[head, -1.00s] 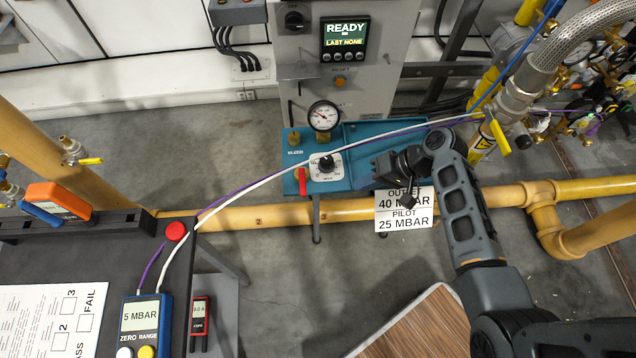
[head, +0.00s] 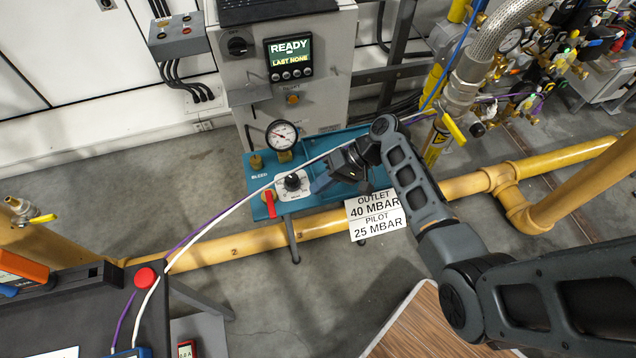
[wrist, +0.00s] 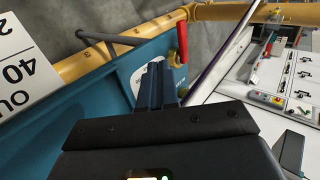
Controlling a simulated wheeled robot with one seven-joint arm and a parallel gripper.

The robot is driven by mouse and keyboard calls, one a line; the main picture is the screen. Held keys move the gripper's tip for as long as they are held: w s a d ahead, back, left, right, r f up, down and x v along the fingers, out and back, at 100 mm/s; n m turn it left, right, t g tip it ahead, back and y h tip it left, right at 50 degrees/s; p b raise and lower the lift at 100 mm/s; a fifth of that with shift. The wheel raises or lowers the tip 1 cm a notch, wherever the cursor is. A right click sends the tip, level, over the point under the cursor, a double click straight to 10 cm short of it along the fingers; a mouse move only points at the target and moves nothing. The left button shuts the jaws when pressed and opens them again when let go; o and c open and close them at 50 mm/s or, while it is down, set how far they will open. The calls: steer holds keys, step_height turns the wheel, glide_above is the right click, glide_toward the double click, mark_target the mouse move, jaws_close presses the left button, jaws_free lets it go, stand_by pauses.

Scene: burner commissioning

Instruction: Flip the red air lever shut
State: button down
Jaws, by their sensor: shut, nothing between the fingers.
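The red air lever (head: 270,204) hangs down at the front left of the blue bench unit (head: 262,170), just left of the white dial plate with a black knob (head: 292,182). In the wrist view the red lever (wrist: 180,42) stands beyond my fingertips, slightly to the right, with a brass fitting at its base. My gripper (head: 322,184) is shut and empty over the blue unit, right of the knob. In the wrist view its closed fingers (wrist: 155,72) partly hide the white dial plate. My gripper appears apart from the lever.
A pressure gauge (head: 282,135) stands behind the knob, and a brass bleed fitting (head: 256,162) is at the left. White and purple hoses (head: 215,212) cross to the dark cart (head: 90,310). A yellow pipe (head: 240,240) runs in front. An outlet sign (head: 376,215) hangs at the right.

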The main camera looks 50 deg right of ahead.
mark_target(271, 204)
steer(key=b+x, duration=0.1)
steer(key=x, duration=0.6)
steer(key=shift+w+a, duration=0.25)
steer(key=shift+a, duration=0.25)
steer(key=shift+w+a, duration=0.3)
steer(key=shift+a, duration=0.2)
steer(key=shift+w+a, duration=0.4)
steer(key=shift+a, duration=0.25)
